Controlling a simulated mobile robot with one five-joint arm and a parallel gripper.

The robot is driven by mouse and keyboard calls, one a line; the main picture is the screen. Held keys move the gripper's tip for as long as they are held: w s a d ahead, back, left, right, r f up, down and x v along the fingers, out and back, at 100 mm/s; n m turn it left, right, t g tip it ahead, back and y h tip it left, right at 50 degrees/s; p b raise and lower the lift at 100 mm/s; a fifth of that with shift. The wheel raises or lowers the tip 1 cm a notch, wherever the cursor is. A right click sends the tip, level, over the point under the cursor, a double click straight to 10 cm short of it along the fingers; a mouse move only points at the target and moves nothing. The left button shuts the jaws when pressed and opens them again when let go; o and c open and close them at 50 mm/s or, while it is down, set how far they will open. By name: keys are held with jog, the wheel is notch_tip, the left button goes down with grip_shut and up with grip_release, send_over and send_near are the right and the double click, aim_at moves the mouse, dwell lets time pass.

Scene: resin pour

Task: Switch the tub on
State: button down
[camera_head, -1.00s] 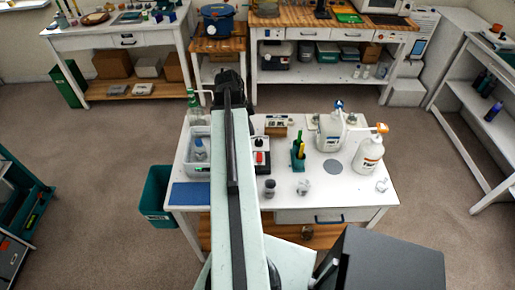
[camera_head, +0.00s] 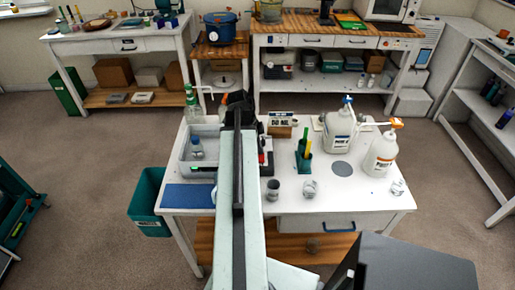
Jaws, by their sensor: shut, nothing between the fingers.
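A pale grey tub (camera_head: 186,166) stands on the left of the white worktable, with a blue-capped bottle (camera_head: 197,147) inside it. A small green strip (camera_head: 203,168) shows at its front side; I cannot tell whether it is a lit display. My gripper (camera_head: 234,99) is seen from behind at the far end of my arm, above the table just right of the tub's far side. It looks shut and empty. Its fingertips are mostly hidden, so I cannot tell if they touch anything. My arm covers the tub's right side and part of a black unit with a red part (camera_head: 262,158).
A green-pumped bottle (camera_head: 190,100) stands behind the tub. Right of my arm are a small display (camera_head: 281,118), a green holder (camera_head: 304,155), two white jugs (camera_head: 340,130) (camera_head: 380,155) and small cups (camera_head: 273,190). A blue mat (camera_head: 188,196) lies in front of the tub.

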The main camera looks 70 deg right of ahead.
jog(key=shift+f, duration=0.2)
jog(key=shift+d+f, duration=0.15)
jog(key=shift+f, duration=0.15)
jog(key=shift+a, duration=0.2)
jog(key=shift+s+a+r, duration=0.2)
jog(key=shift+s+a, duration=0.05)
jog(key=shift+a, duration=0.3)
